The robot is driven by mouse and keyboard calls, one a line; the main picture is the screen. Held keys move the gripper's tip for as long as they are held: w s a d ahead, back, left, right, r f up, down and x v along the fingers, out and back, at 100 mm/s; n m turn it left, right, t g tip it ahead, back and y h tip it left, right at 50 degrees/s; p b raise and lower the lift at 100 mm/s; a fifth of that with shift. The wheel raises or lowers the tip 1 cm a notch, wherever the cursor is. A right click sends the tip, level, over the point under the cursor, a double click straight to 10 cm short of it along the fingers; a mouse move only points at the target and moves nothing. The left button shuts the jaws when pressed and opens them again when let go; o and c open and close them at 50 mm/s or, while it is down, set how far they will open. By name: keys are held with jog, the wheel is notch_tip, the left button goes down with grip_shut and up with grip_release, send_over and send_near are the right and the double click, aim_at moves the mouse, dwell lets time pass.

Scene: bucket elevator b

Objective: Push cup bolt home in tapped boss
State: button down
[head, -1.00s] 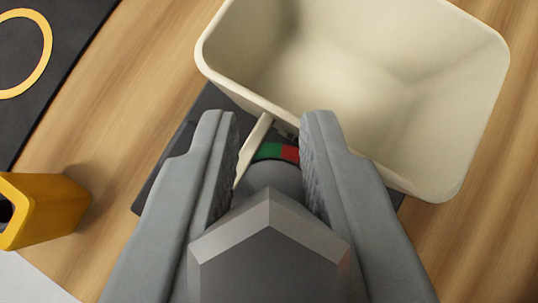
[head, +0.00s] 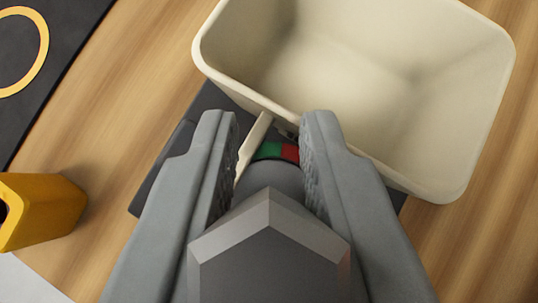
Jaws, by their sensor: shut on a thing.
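My gripper (head: 270,150) has its two grey fingers closed around a dark grey bolt with a faceted head (head: 270,245). The bolt's round part lies between the fingertips, and its far end points toward the cream elevator cup (head: 460,175). A ring with green and red bands (head: 276,151) shows just beyond the bolt's round part, between the fingertips. The bolt's tip and the tapped boss are hidden behind the bolt and the fingers. I cannot tell how deep the bolt sits.
A dark grey base (head: 172,155) lies under the cup and fingers. A cream strip (head: 253,140) stands beside the left fingertip. A yellow hollow block (head: 50,210) stands at left. A black mat (head: 60,50) with a yellow ring (head: 40,55) lies upper left. Bare wood shows between.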

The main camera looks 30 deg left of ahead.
jog(key=shift+f, duration=0.4)
jog(key=c, duration=1.2)
grip_release()
jog(key=shift+s, duration=0.1)
jog(key=v, duration=1.7)
jog(key=shift+r, duration=0.25)
jog(key=shift+s, duration=0.1)
jog(key=s+d+r+m+t+h, duration=0.1)
jog(key=s+d+m+t, duration=0.1)
jog(key=s+d, duration=0.3)
jog(key=s+d+r+m+t+h, duration=0.1)
jog(key=s+d+t, duration=0.3)
jog(key=s, duration=0.7)
jog(key=s+d+r+m+t+h, duration=0.2)
jog(key=s+d+t, duration=0.1)
jog(key=s+d, duration=0.3)
jog(key=s, duration=0.2)
jog(key=shift+s+d+m, duration=0.3)
jog(key=shift+s+d, duration=0.1)
